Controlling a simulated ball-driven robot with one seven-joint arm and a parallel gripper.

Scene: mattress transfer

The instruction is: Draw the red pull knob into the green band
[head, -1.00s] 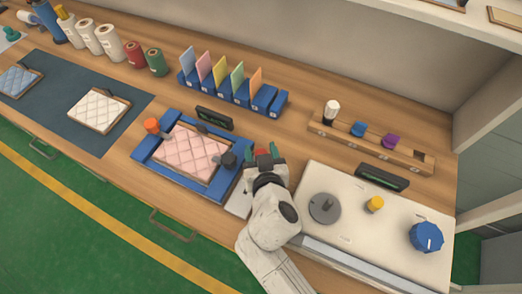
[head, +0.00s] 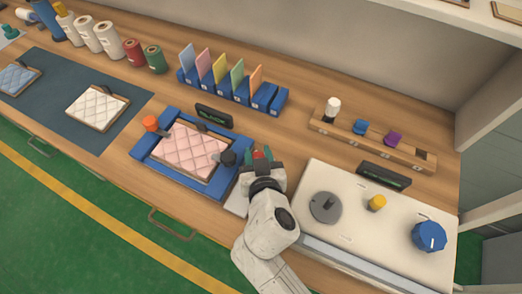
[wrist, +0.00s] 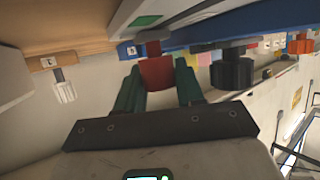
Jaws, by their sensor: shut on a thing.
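The red pull knob (wrist: 157,73) sits between the two green fingers of my gripper (wrist: 159,80) in the wrist view, and the fingers are shut on it. In the head view my gripper (head: 262,160) is at the right side of the blue frame, with a bit of red showing between its fingertips.
The blue frame (head: 142,157) holds a pink quilted pad (head: 188,152), with an orange knob (head: 151,123) and a black knob (head: 229,157) on it. A cream panel (head: 345,243) with a grey dial, yellow knob and blue knob lies to the right. A dark display (head: 213,116) stands behind.

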